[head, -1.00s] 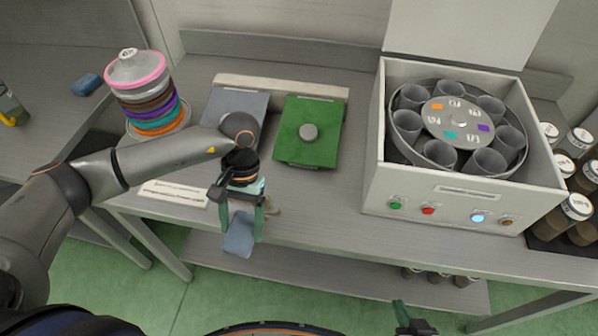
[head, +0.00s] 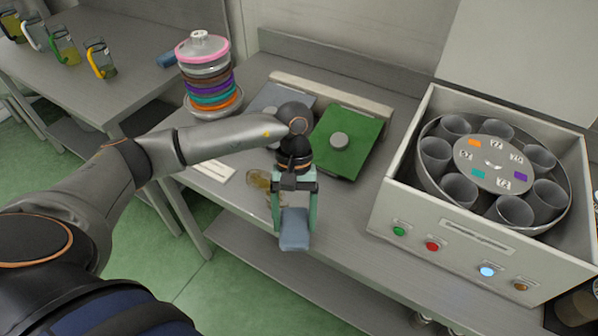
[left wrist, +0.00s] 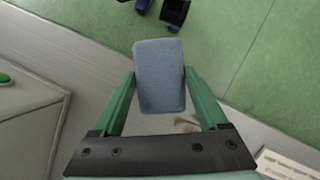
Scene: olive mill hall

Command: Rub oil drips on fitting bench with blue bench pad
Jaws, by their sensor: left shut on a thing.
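My left gripper (head: 294,212) is shut on the blue bench pad (head: 294,232) near the front edge of the fitting bench (head: 345,222). The pad also shows between the green fingers in the left wrist view (left wrist: 160,78), where its far end overlaps the green floor. I cannot tell whether it touches the bench. A brownish oil patch (head: 258,181) lies on the bench just left of the gripper, partly hidden by a finger. In the left wrist view a small brown part of it (left wrist: 187,123) shows beside the right finger. My right gripper is not in view.
A green plate with a grey knob (head: 352,150) lies behind the gripper. A white machine with a ring of cups (head: 420,215) fills the right. A ring stack (head: 210,85) stands at the back left. A side table (head: 100,95) holds jugs and another blue piece (head: 172,59).

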